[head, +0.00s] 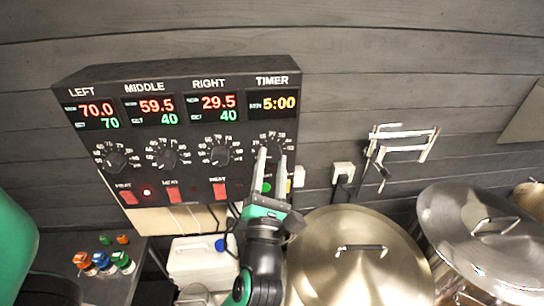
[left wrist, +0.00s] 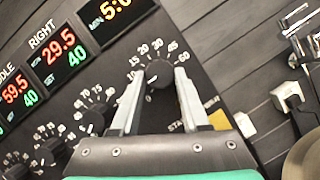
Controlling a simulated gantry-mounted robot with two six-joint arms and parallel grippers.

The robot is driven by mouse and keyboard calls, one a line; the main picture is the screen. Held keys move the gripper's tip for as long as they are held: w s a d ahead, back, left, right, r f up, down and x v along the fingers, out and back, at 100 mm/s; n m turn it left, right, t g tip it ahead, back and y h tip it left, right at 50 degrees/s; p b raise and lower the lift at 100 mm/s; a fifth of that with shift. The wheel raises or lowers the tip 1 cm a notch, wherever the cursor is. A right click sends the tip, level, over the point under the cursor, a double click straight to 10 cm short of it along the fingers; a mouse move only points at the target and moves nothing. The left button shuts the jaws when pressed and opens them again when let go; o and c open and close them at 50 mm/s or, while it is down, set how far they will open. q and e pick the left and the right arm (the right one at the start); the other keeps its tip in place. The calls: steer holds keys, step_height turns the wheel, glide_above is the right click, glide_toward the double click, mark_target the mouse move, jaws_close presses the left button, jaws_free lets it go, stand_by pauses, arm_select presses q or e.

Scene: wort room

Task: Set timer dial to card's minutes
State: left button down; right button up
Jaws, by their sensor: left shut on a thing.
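The control panel (head: 180,135) hangs on the wall, with a TIMER column at its right end. The timer display (head: 273,104) reads 5:00 in yellow. The black timer dial (left wrist: 158,74), ringed by white minute marks, sits below it. My left gripper (head: 271,154) reaches up to this dial, and in the left wrist view its two fingers (left wrist: 158,82) stand on either side of the knob, shut on it. The fingers partly cover the dial and scale. I cannot make out a readable minutes card. My right gripper is not in view.
Three other dials (head: 167,157) and red heat switches (head: 220,190) lie left of the timer. A lit green button (head: 267,187) is below it. Lidded steel pots (head: 345,265) stand at the lower right. A white canister (head: 200,262) and small bottles (head: 103,262) are lower left.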

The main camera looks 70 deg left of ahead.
arm_select(q)
steer(key=shift+c, duration=2)
jaws_free()
steer(key=shift+d+f, duration=0.1)
steer(key=b+v, duration=0.4)
steer(key=v, duration=0.7)
steer(key=shift+s, duration=0.15)
steer(key=shift+d, duration=0.15)
